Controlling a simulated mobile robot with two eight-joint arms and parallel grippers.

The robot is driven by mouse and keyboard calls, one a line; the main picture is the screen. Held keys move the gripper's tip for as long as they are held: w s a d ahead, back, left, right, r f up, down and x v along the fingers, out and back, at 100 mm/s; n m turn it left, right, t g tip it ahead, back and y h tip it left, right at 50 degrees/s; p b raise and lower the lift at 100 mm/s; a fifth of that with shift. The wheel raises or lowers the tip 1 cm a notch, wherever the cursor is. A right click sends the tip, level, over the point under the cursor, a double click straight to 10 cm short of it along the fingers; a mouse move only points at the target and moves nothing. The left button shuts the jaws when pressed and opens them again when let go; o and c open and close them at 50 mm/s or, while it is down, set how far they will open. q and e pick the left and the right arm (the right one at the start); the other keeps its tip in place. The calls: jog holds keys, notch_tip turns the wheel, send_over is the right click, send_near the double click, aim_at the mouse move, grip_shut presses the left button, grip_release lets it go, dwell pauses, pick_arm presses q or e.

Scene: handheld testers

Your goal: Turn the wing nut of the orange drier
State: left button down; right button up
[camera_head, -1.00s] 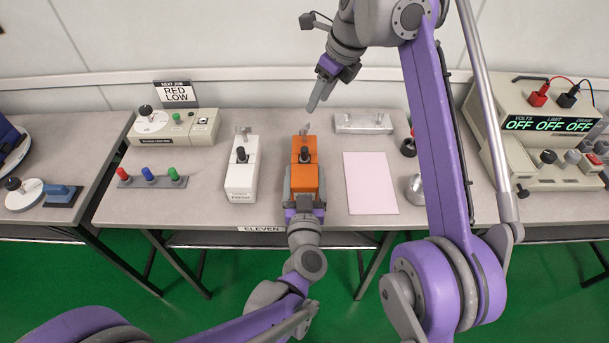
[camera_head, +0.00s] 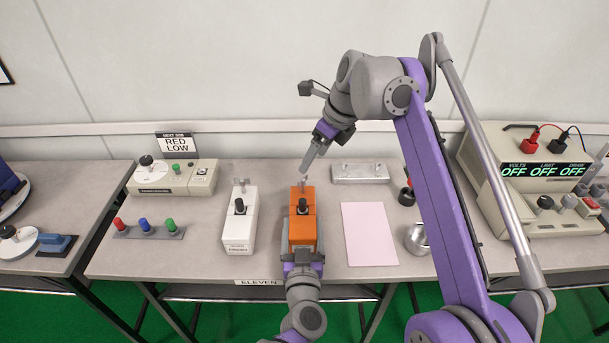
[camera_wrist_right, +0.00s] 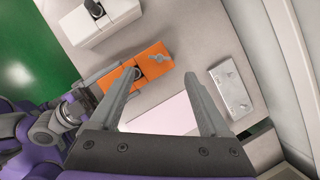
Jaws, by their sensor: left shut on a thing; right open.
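The orange drier (camera_head: 303,229) lies on the middle table, with a black knob (camera_head: 302,206) on top. Its small grey wing nut (camera_head: 302,187) is at the far end and also shows in the right wrist view (camera_wrist_right: 158,58). My left gripper (camera_head: 303,240) is shut on the near part of the drier, one finger along each side. My right gripper (camera_head: 305,170) is open and empty, just beyond and above the wing nut in the head view. In the right wrist view its fingers (camera_wrist_right: 160,75) are wide apart, with the wing nut appearing between the tips.
A similar white tester (camera_head: 238,228) stands left of the drier. A pink sheet (camera_head: 369,234) lies to the right, with a grey metal block (camera_head: 359,173) behind it. A knob strip (camera_head: 147,231) is on the left. A metal cylinder (camera_head: 416,239) stands near my right arm.

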aim_at(301, 179)
jog(key=x, duration=0.8)
jog(key=shift+c, duration=0.2)
grip_shut()
jog(key=shift+d+n, duration=0.1)
jog(key=shift+n, duration=0.3)
jog(key=shift+w+n+g+y, duration=0.15)
jog(key=shift+n+g, duration=0.35)
jog(key=shift+n, duration=0.8)
jog(key=shift+n+g+y, duration=0.15)
jog(key=shift+n+g, duration=0.35)
jog(key=shift+n, duration=0.8)
jog(key=shift+o, duration=0.2)
grip_release()
